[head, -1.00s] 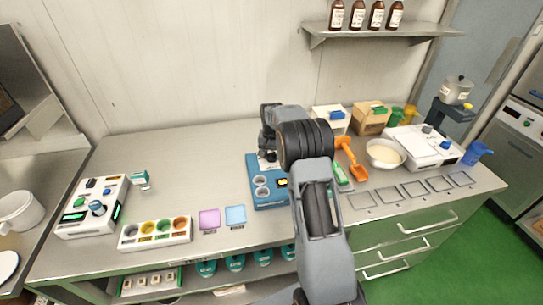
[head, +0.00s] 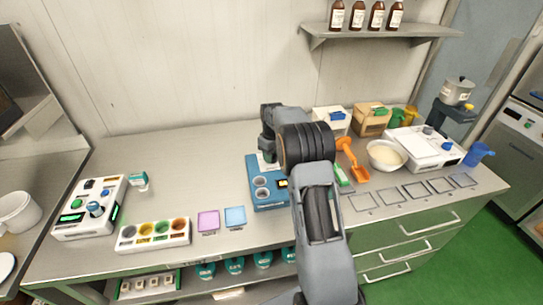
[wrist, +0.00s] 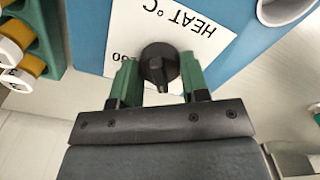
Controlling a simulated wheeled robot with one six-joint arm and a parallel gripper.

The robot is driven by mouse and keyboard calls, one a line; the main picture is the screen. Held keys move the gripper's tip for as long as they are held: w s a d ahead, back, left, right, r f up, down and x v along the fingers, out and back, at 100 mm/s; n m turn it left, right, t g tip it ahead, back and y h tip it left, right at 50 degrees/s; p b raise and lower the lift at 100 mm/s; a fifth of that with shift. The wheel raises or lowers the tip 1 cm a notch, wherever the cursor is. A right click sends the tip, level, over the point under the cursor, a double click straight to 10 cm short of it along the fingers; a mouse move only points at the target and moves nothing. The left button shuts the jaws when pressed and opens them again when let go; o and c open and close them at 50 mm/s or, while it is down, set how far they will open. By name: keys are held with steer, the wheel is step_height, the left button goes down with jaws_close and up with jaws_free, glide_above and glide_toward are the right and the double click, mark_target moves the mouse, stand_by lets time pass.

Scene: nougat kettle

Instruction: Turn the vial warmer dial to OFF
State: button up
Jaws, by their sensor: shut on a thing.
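The vial warmer (head: 254,193) is a blue box with round wells on its top, near the middle of the bench in the head view. In the wrist view its blue top (wrist: 90,35) carries a white label (wrist: 195,30) reading "HEAT °C" upside down, with a partly covered number. My gripper (wrist: 158,74) is shut on the dial, one green finger on each side. The dial's ridge points toward my gripper's palm. No OFF mark is visible. In the head view my arm hides the dial.
An orange scoop (head: 350,158) and a white bowl (head: 386,155) lie right of the warmer. A white device with knobs (head: 92,208) and a tray of coloured wells (head: 153,234) stand at left.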

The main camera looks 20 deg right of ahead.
steer(key=n, duration=0.6)
steer(key=shift+r, duration=0.1)
steer(key=shift+n, duration=0.4)
stand_by(0.3)
steer(key=o, duration=0.9)
step_height(320, 180, up, 14)
steer(key=shift+f+b, duration=0.15)
steer(key=shift+b, duration=0.3)
